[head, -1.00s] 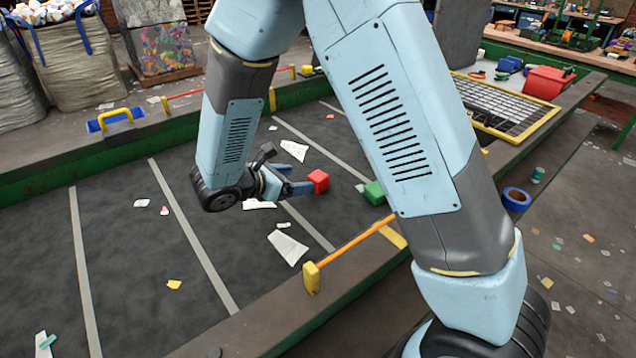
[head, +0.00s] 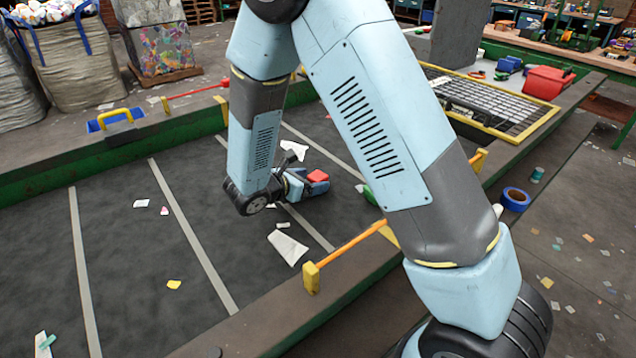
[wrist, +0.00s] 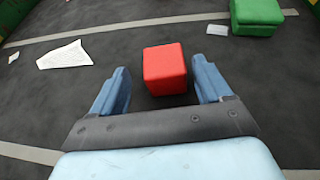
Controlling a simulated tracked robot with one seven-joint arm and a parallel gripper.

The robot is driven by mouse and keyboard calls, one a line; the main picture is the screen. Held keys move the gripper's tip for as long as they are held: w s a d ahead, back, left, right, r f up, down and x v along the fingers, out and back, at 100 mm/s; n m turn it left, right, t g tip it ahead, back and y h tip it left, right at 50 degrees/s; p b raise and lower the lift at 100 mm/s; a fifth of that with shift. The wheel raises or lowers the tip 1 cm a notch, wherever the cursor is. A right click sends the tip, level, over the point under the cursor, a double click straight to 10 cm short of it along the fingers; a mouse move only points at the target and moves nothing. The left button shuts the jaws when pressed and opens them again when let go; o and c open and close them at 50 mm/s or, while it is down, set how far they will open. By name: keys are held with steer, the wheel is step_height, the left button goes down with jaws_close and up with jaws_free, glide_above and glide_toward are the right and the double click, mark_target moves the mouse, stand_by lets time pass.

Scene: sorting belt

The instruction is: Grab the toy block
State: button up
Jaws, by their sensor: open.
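A red toy block (head: 318,176) lies on the dark belt. It also shows in the wrist view (wrist: 165,66), upright between the two blue fingers. My gripper (head: 314,186) is low over the belt in the head view and partly hides the block. In the wrist view my gripper (wrist: 160,72) is open. The block's near face is a little ahead of the palm.
A green block (wrist: 257,16) lies beyond the red block to the right; my arm mostly hides it in the head view (head: 369,195). White paper scraps (head: 287,247) lie around on the belt. An orange bar (head: 349,245) runs along the belt's near edge.

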mark_target(323, 176)
steer(key=x, duration=0.3)
steer(key=shift+d+r, duration=0.2)
steer(key=shift+d, duration=0.3)
steer(key=shift+w+d+f, duration=0.2)
steer(key=shift+w+d, duration=0.15)
steer(key=shift+w, duration=0.05)
steer(key=c, duration=1)
steer(key=shift+c, duration=0.2)
